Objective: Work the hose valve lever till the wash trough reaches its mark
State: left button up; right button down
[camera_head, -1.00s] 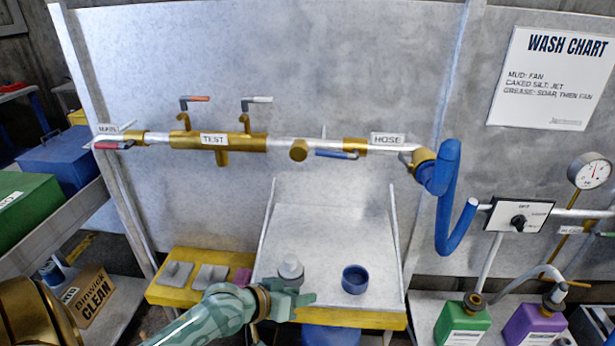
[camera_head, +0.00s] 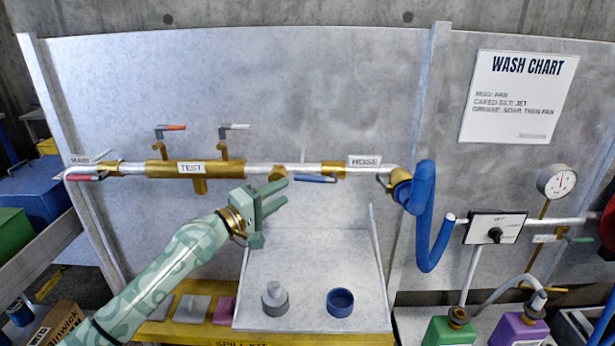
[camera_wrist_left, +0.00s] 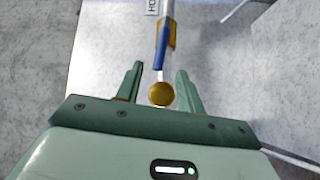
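The hose valve lever (camera_head: 316,179) has a blue handle and lies along the pipe, left of the HOSE label (camera_head: 363,161). In the left wrist view the blue lever (camera_wrist_left: 162,48) shows beyond the fingers. My left gripper (camera_head: 275,198) is open and empty, just below and left of the lever; in the wrist view a round brass fitting (camera_wrist_left: 161,94) lies between its fingers (camera_wrist_left: 160,78). The wash trough (camera_head: 315,262) is a pale metal basin below, holding a grey nozzle-like piece (camera_head: 275,299) and a blue ring-shaped cup (camera_head: 340,302). I cannot make out a level mark. My right gripper is not in view.
A TEST pipe section (camera_head: 190,169) carries red and white levers above. A red MAIN lever (camera_head: 84,178) is at far left. A blue hose (camera_head: 425,215) hangs at the right. A selector box (camera_head: 495,228), gauge (camera_head: 558,182) and bottles stand farther right.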

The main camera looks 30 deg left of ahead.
aim_at(304, 180)
pick_arm(q)
jog(key=b+x, duration=0.1)
jog(key=x, duration=0.9)
jog(key=shift+s, duration=0.1)
jog(key=shift+c, duration=0.4)
grip_shut()
